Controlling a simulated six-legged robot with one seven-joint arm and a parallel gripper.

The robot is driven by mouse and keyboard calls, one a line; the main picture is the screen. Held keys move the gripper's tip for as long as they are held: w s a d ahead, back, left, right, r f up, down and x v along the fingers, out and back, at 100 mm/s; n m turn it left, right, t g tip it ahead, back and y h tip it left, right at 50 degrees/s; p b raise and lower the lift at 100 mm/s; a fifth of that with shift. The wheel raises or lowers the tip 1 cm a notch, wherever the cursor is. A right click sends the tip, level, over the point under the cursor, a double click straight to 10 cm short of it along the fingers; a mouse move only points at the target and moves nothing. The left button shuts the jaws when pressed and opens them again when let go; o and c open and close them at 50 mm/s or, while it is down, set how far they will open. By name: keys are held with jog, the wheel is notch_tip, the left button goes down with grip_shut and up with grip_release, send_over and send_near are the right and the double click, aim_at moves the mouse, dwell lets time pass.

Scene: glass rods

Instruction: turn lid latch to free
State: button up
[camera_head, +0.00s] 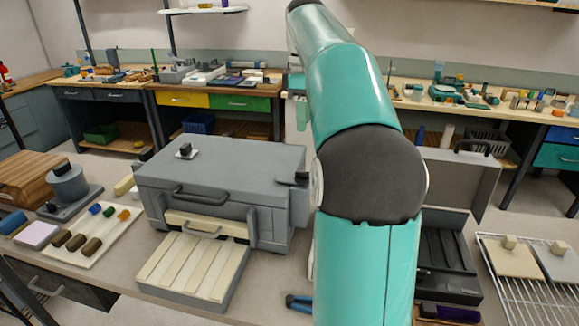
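A grey lidded box (225,165) stands on the bench left of centre, with its lid down. A small black knob on a pale plate (186,151) sits on top of the lid near its back left; it may be the latch. A dark lever-like piece (293,179) shows at the box's right side, partly hidden by my arm; I cannot tell whether it is the latch or part of my gripper. A dark bar handle (205,197) is on the box's front. My teal arm fills the middle right, and I cannot make out my gripper.
A pale slatted tray (193,266) sticks out in front of the box. A board with coloured pieces (92,236) and a grey pot-like fixture (68,185) stand left. An open grey case (450,255) and a wire rack (520,285) lie right of my arm.

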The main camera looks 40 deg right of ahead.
aim_at(303, 172)
jog(key=f, duration=1.4)
jog(key=shift+w+d, duration=0.1)
jog(key=shift+d, duration=0.1)
jog(key=shift+w, duration=0.1)
jog(key=shift+c, duration=0.2)
jog(key=shift+r, duration=0.1)
grip_shut()
